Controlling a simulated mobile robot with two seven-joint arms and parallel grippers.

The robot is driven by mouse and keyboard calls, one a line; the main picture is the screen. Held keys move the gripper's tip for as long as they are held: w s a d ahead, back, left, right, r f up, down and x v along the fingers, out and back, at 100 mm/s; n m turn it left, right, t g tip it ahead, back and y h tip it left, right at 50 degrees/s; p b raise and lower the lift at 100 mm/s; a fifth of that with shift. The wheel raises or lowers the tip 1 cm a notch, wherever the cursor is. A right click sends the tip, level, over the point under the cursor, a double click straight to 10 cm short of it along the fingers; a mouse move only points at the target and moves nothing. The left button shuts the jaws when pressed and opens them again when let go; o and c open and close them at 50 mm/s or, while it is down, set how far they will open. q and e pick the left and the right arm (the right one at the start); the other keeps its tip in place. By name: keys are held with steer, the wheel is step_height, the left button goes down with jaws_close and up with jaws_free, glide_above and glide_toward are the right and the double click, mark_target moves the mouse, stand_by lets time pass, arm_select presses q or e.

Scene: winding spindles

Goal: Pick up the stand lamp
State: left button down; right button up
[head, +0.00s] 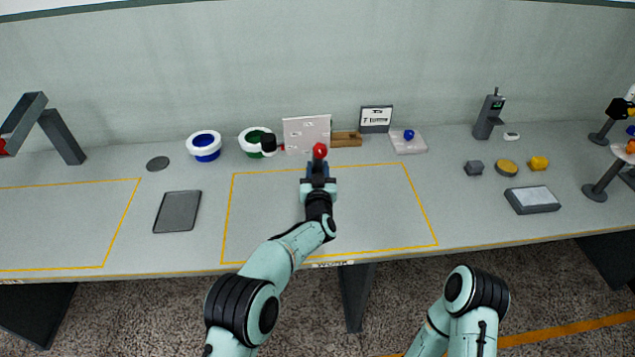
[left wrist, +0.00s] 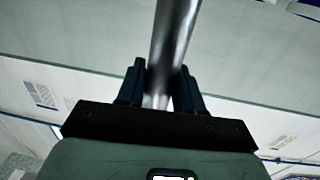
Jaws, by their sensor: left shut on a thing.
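My left gripper (head: 318,172) reaches over the middle of the bench, inside the yellow-outlined area. In the left wrist view the fingers (left wrist: 160,88) are shut on a shiny metal pole (left wrist: 172,40), which looks like the post of the stand lamp. In the head view a red knob (head: 320,151) shows just beyond the fingers, and a black lamp head (head: 268,143) with a red joint sticks out to its left. The lamp's base is hidden, and I cannot tell whether it touches the bench. My right arm shows at the bottom, with its gripper out of view.
Behind the gripper stand a white board (head: 307,133), a wooden block (head: 346,139) and a small sign (head: 376,119). Blue (head: 204,145) and green (head: 252,138) ringed bowls are left of it. A dark tablet (head: 177,211) lies left. More lamps (head: 595,192) stand far right.

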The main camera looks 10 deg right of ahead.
mark_target(318, 162)
arm_select(q)
step_height(318, 162, up, 14)
steer(key=shift+r+p, duration=0.2)
steer(key=shift+p, duration=0.85)
arm_select(e)
steer(key=w+r, duration=0.1)
steer(key=r, duration=0.1)
steer(key=shift+w+r, duration=0.35)
steer(key=shift+w, duration=0.05)
arm_select(q)
steer(key=shift+f+b, duration=0.65)
steer(key=shift+f, duration=0.9)
steer(key=shift+f+b, duration=1.55)
steer(key=shift+f, duration=1.95)
steer(key=shift+f+b, duration=2.4)
steer(key=shift+f, duration=1.95)
arm_select(e)
steer(key=s+f, duration=0.5)
steer(key=f, duration=0.5)
steer(key=shift+f, duration=0.2)
arm_select(q)
steer(key=shift+f+b, duration=0.45)
steer(key=shift+f, duration=0.3)
arm_select(e)
steer(key=shift+s+f, duration=0.1)
steer(key=shift+f, duration=0.35)
arm_select(q)
steer(key=shift+f, duration=0.1)
